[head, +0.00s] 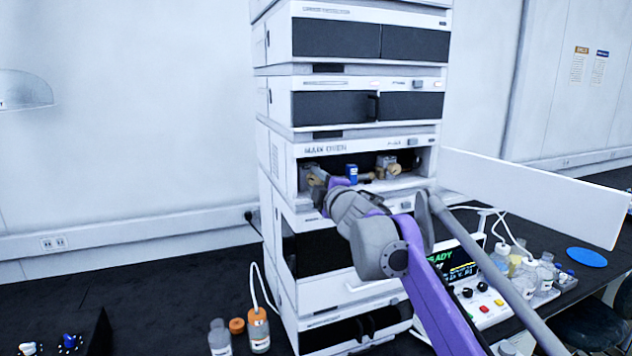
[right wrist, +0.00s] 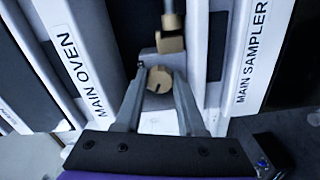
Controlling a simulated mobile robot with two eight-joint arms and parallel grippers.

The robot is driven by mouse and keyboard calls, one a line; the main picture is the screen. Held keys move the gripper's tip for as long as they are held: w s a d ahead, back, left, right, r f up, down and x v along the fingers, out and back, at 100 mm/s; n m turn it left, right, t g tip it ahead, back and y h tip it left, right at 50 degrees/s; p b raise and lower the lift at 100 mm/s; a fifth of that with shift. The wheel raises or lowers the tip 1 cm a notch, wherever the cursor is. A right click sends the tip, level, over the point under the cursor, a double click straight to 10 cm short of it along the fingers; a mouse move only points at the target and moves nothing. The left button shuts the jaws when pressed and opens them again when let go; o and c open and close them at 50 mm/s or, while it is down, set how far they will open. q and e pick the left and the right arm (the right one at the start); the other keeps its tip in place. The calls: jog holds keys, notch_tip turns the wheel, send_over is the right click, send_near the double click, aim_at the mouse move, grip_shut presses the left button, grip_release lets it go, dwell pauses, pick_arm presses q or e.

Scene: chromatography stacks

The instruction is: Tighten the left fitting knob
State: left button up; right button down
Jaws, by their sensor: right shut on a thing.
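The left fitting knob (right wrist: 159,80) is a small brass disc with a notch, seen in the right wrist view between the fingers of my right gripper (right wrist: 158,92). The gripper is shut on it. In the head view my right gripper (head: 324,188) reaches into the left side of the open main oven (head: 292,184), and the purple and grey arm hides most of the knob. A second brass fitting (head: 393,169) sits at the right in the oven, apart from the gripper. A blue-capped part (head: 352,173) stands between them. My left gripper is not in view.
The oven's white door (head: 535,195) stands open to the right. Bottles stand at the stack's foot, one orange-capped (head: 258,330). A control box with a lit screen (head: 460,272) and several glass bottles (head: 535,275) are right of the arm.

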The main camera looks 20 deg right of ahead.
jog(key=m, duration=0.5)
jog(key=shift+m, duration=0.3)
jog(key=m+b, duration=0.1)
jog(key=m, duration=0.4)
jog(key=shift+m, duration=0.4)
jog(key=c, duration=0.8)
grip_release()
jog(key=s, duration=0.3)
jog(key=s+b, duration=0.1)
jog(key=s, duration=0.6)
jog(key=shift+s+a+b, duration=0.3)
jog(key=shift+s+a, duration=0.05)
jog(key=shift+s, duration=0.05)
jog(key=shift+f, duration=0.1)
